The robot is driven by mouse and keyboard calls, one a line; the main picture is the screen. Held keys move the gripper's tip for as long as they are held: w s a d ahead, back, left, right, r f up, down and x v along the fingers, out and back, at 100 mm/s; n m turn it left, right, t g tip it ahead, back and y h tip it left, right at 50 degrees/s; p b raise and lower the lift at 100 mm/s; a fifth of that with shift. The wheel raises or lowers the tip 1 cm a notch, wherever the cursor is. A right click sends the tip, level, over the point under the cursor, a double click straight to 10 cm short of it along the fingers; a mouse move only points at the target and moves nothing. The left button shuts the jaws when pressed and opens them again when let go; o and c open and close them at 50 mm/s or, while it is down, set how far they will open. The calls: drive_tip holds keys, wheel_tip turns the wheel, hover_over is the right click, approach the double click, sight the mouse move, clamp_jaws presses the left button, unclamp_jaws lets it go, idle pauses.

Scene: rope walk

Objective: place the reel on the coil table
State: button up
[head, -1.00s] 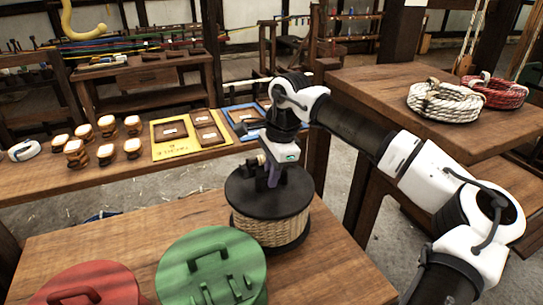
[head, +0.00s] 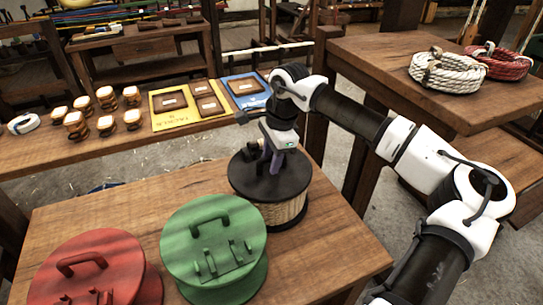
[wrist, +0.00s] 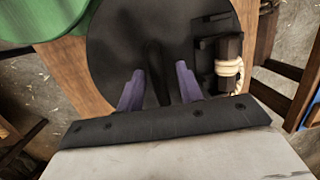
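A reel with a black lid and a body wound in tan rope (head: 284,213) stands on the near wooden table (head: 330,255). My gripper (head: 273,165) is above it, pointing down, with its purple fingers close to the lid. In the wrist view my gripper (wrist: 159,88) has its fingers apart, one on each side of the reel's dark handle (wrist: 156,60), with gaps visible. Whether the fingertips touch the lid is hard to tell. The coil table (head: 390,60) at the upper right holds a white rope coil (head: 448,73) and a red one (head: 497,62).
A green-lidded reel (head: 185,240) and a red-lidded one (head: 118,258) stand left of the black one. A bench (head: 40,165) behind holds several small spools and yellow and blue trays. The coil table's front left part is clear.

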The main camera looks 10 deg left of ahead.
wheel_tip(320, 180, up, 12)
drive_tip(key=d+b, duration=0.1)
drive_tip(key=d, duration=0.1)
idle(0.5)
drive_tip(key=shift+f, duration=0.15)
